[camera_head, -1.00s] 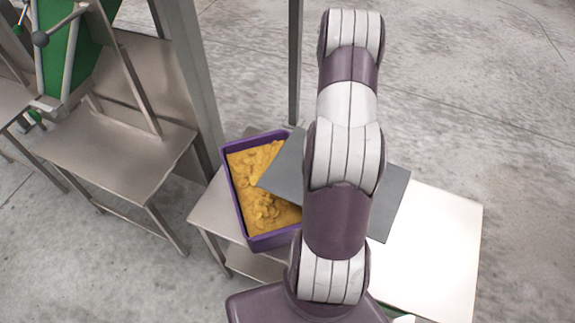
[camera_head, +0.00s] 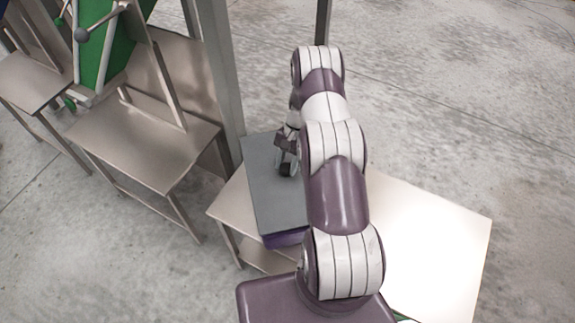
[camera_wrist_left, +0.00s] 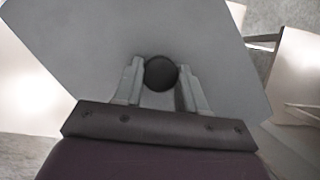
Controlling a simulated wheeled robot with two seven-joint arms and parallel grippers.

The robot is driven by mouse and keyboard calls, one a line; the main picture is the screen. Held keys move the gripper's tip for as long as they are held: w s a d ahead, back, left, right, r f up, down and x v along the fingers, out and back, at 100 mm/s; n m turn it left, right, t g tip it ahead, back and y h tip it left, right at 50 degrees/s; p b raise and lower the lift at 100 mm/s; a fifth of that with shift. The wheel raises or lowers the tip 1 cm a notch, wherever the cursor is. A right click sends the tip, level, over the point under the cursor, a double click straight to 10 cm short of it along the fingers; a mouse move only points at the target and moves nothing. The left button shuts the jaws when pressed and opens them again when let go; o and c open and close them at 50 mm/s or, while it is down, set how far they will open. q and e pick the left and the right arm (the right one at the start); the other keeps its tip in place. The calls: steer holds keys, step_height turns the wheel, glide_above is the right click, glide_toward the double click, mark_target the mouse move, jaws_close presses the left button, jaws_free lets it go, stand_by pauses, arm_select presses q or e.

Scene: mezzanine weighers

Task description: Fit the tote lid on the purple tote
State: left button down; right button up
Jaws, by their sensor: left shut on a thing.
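The tote lid is a flat grey panel (camera_head: 268,205) with a dark round knob (camera_wrist_left: 161,73). My left gripper (camera_head: 286,168) is shut on the knob, and its two fingers (camera_wrist_left: 160,85) flank the knob in the left wrist view. The lid lies over the purple tote (camera_head: 287,239), roughly lined up with it, and hides its contents. Only part of the tote's near wall shows below the lid's edge. I cannot tell whether the lid rests on the rim or is slightly above it. My right gripper is not in view.
The tote stands on a pale metal table (camera_head: 228,205), beside a grey post (camera_head: 222,70). A bright white tabletop (camera_head: 440,235) is clear to the right. Other metal tables (camera_head: 140,140) with green equipment (camera_head: 103,50) stand at the left.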

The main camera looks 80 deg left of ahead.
mark_target(289, 164)
arm_select(q)
step_height(289, 164, down, 2)
steer(key=shift+w+d+f+p, duration=0.1)
steer(key=shift+d+f+p, duration=0.05)
steer(key=shift+p, duration=0.25)
steer(key=shift+f, duration=0.3)
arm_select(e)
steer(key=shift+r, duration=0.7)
arm_select(q)
steer(key=shift+f+b, duration=0.15)
steer(key=shift+b, duration=0.15)
steer(key=c, duration=0.6)
jaws_free()
steer(key=shift+c, duration=0.2)
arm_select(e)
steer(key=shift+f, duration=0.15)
